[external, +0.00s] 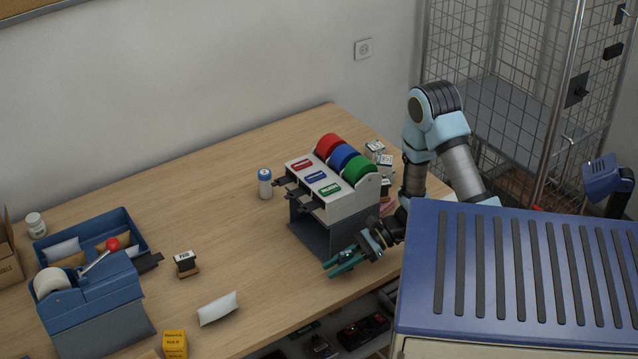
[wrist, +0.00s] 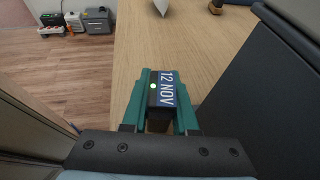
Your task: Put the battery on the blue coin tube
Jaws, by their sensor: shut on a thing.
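My gripper (external: 343,265), with green fingers, is low at the table's front edge, in front of the dispenser. In the wrist view my gripper (wrist: 161,100) is shut on a small dark block (wrist: 167,96) with a blue face marked "12 NOV" and a small green light. I cannot tell whether this block is the battery. The fingers hide it in the external view. A small upright white cylinder with a blue top (external: 265,183) stands left of the dispenser, apart from it. It may be the blue coin tube; nothing is on it.
The dispenser (external: 325,237) with red, blue and green rolls stands beside my gripper; its dark side (wrist: 255,85) fills the wrist view's right. A white packet (external: 218,308), a stamp (external: 185,264) and a blue tape dispenser (external: 92,290) are further left. The table's middle is clear.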

